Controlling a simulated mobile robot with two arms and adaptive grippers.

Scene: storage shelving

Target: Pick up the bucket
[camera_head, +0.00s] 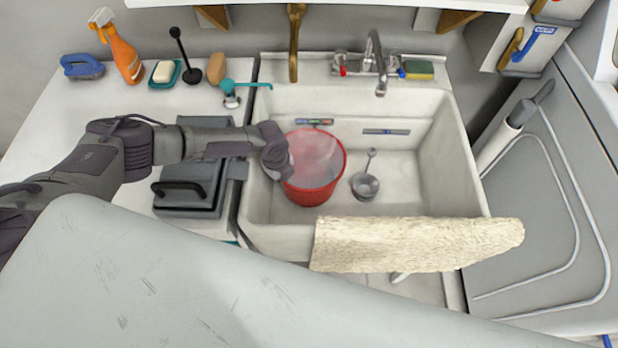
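A red bucket (318,192) stands in the white sink basin, left of the middle, with its opening facing up. Its inside looks pale and hazy. My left gripper (280,160) reaches in from the left over the sink's left edge and is at the bucket's left rim. The fingers are partly hidden by the gripper's own body, so I cannot tell whether they are closed on the rim. My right gripper is not in view.
A metal ladle (366,184) lies in the sink right of the bucket. A cream towel (415,245) hangs over the sink's front edge. A faucet (377,62) stands behind. A dark grey box (186,196) with a handle sits left, beneath my arm.

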